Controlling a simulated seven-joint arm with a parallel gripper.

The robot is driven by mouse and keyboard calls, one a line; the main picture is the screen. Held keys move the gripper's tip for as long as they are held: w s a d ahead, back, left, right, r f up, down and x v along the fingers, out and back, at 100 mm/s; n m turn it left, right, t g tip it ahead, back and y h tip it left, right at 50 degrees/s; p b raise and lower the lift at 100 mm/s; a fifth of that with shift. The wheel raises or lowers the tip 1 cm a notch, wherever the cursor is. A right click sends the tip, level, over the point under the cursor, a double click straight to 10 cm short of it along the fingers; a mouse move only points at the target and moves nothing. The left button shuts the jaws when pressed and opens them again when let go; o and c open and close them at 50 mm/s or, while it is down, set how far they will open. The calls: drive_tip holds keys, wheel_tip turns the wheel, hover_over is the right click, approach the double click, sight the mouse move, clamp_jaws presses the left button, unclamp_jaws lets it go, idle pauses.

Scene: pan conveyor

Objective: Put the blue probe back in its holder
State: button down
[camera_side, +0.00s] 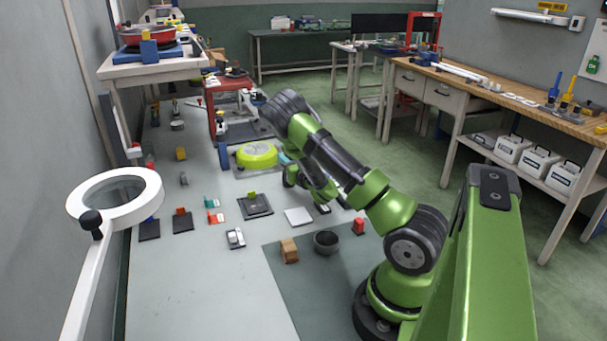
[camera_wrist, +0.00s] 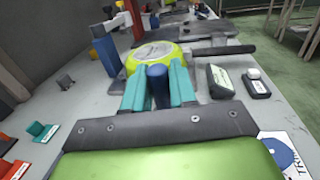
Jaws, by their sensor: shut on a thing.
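My gripper (camera_wrist: 158,70) has teal fingers closed on a dark blue cylinder, the blue probe (camera_wrist: 158,88), which stands up between them. In the side view my gripper (camera_side: 285,160) is near the right edge of a round yellow-green device (camera_side: 257,153), and my own arm partly hides it. The probe cannot be made out there. In the wrist view the device (camera_wrist: 150,55) is just beyond the fingers; whether the probe touches it I cannot tell. I cannot pick out the probe's holder with certainty.
A blue post (camera_wrist: 106,55) stands left of the device. A black bar (camera_wrist: 220,49) reaches right beyond the fingers. Two dark handheld units (camera_wrist: 220,82) (camera_wrist: 256,84) lie to the right. In the side view, a grey cup (camera_side: 326,242) and wooden block (camera_side: 289,251) stand nearer my base.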

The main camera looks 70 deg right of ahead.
drive_tip(key=shift+f, duration=1.1)
drive_tip(key=c, duration=0.8)
unclamp_jaws()
drive_tip(key=v, duration=1.2)
